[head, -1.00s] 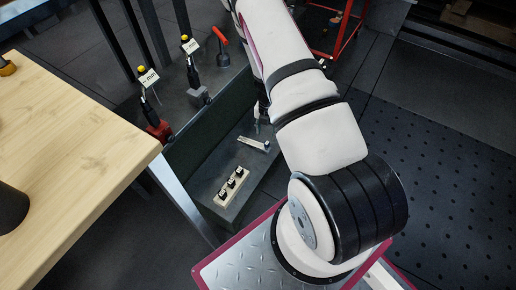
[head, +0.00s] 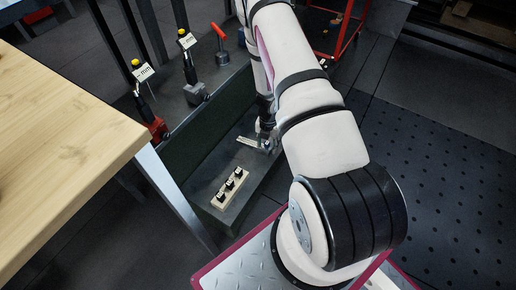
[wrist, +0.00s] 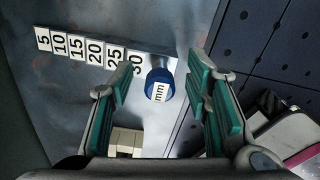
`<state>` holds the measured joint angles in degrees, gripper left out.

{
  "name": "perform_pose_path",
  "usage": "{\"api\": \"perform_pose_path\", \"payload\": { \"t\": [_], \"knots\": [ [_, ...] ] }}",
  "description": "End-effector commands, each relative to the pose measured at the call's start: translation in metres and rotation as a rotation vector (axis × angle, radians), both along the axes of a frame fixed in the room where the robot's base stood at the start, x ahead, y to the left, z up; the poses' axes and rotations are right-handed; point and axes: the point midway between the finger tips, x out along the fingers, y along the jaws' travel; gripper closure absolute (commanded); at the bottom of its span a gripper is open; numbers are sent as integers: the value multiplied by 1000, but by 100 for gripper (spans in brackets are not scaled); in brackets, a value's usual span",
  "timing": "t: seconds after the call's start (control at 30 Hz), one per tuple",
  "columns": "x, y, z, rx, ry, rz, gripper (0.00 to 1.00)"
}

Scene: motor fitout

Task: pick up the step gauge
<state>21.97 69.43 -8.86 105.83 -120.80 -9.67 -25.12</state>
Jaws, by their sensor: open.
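The step gauge (wrist: 98,50) is a pale metal strip in the wrist view, with a row of white number tags from 5 to 30 and a blue round knob (wrist: 159,76) marked "mm" at its right end. In the head view the gauge (head: 247,143) lies on the grey bench shelf, its right end partly hidden by my gripper (head: 266,140). In the wrist view my gripper (wrist: 162,100) is open, with teal pads on either side of the knob. I see no contact between the pads and the knob.
A light wooden block (head: 224,198) with three dark pegs stands on the shelf nearer the camera. A dark green upright panel (head: 205,122) borders the shelf on the left. A wooden table (head: 60,150) lies farther left. Pale blocks (wrist: 125,141) show low in the wrist view.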

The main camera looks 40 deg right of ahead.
Motion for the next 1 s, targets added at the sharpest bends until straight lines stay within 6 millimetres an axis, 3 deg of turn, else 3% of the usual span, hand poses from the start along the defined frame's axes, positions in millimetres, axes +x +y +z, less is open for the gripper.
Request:
{"api": "perform_pose_path", "payload": {
  "t": [0.07,0.1,0.27,0.3,0.77,1.0],
  "knots": [
    [0,0,1,0,0,0,56],
    [0,0,1,0,0,0,61],
    [0,0,1,0,0,0,97],
    [0,0,1,0,0,0,100],
    [1,0,4,-1,-2,1,100],
    [1,0,25,-2,-2,1,100]
  ]
}}
